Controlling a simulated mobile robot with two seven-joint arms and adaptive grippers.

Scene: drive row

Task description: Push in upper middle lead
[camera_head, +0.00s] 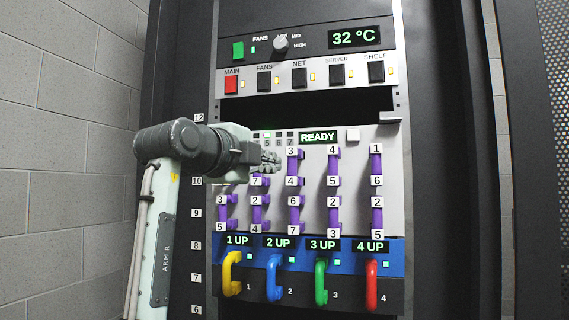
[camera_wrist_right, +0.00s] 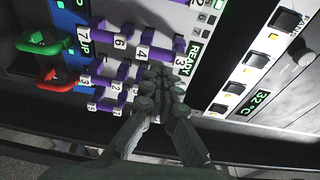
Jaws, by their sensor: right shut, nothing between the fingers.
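The purple leads with white number tags stand in two rows on a pale panel. The upper middle lead (camera_head: 293,167), tagged 3 and 4, also shows in the right wrist view (camera_wrist_right: 160,52). I cannot tell how far it stands out. My right gripper (camera_head: 270,162) is shut and empty, just left of this lead in the head view, in front of the panel. It hides the upper leads on the left in part. In the wrist view the shut fingertips (camera_wrist_right: 162,74) point at the panel near the upper leads; contact is unclear. My left gripper is not in view.
Other upper leads (camera_head: 333,167) (camera_head: 376,166) stand to the right. Below are colored handles, including a yellow one (camera_head: 230,274) and a red one (camera_head: 371,285). A switch row with a red MAIN switch (camera_head: 231,84) is above. The green READY display (camera_head: 319,138) sits above the leads.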

